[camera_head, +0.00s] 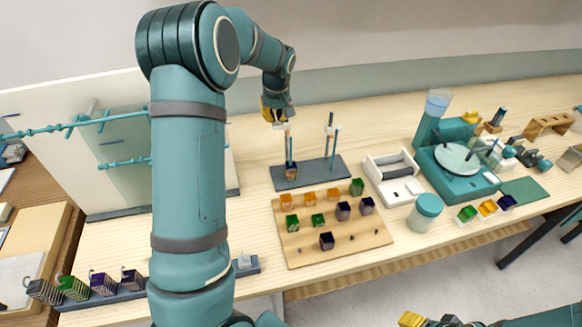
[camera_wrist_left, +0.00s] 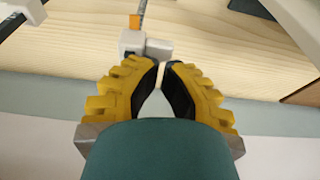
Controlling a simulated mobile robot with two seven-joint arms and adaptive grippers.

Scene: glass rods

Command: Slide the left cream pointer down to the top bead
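The left cream pointer (camera_head: 287,127) sits near the top of the left rod on the dark rack (camera_head: 312,174). In the left wrist view, a pale block with a squared tab and an orange piece (camera_wrist_left: 145,44) lies just beyond my fingertips. My left gripper (camera_head: 275,118) is at the height of the pointer; its yellow fingertips (camera_wrist_left: 162,64) are close together with a narrow gap. I cannot tell whether they touch the tab. The top bead (camera_head: 291,171) is brownish and low on the left rod. My right gripper (camera_head: 425,321) shows only in part at the bottom edge.
A second rod (camera_head: 331,140) stands right of the left one. A wooden board (camera_head: 355,250) with coloured cubes lies in front. A white tray (camera_head: 388,163), a teal-lidded jar (camera_head: 426,210) and a teal machine (camera_head: 470,185) stand to the right. My left arm hides part of the glass panel.

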